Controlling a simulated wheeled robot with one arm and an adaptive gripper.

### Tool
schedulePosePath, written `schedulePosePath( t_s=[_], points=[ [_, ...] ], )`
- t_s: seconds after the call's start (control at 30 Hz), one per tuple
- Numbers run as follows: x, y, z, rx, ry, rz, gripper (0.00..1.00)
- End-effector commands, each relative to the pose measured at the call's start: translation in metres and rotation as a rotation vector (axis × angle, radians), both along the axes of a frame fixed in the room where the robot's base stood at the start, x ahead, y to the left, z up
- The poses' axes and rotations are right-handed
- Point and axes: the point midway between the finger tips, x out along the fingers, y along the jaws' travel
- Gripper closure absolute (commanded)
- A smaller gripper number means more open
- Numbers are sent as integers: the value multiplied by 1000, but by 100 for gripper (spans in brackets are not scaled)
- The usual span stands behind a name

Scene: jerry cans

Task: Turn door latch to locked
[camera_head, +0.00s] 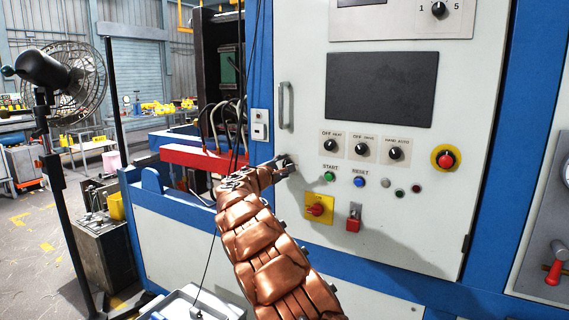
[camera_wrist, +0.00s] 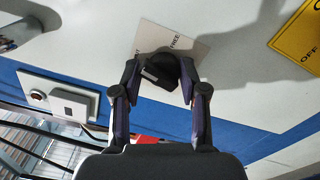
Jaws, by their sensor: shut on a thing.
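The door latch is a black round knob (camera_wrist: 163,64) on a pale label plate (camera_wrist: 200,48) that carries the word FREE and other text I cannot read fully. In the wrist view my gripper (camera_wrist: 160,79) has one finger on each side of the knob and is shut on it. In the head view my gripper (camera_head: 284,164) reaches the left edge of the white cabinet door (camera_head: 300,200), below the door handle (camera_head: 286,106). There the gripper hides the knob and its plate. Which position the knob points to is not clear.
Right of my gripper are a green START button (camera_head: 330,176), a blue RESET button (camera_head: 358,182), a yellow-plated switch (camera_head: 319,208) and several black selectors. A small white box (camera_head: 260,125) sits left of the handle. A black fan (camera_head: 70,80) stands far left.

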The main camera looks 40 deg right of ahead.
Motion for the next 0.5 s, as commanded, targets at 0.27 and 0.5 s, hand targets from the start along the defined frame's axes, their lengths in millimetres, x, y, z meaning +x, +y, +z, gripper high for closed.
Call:
schedulePosePath(
  t_s=[0.27, 0.5],
  points=[
    [1, -1, -12, -22, 131, 0, 92],
    [0, -2, -13, -34, 171, -1, 92]
  ],
)
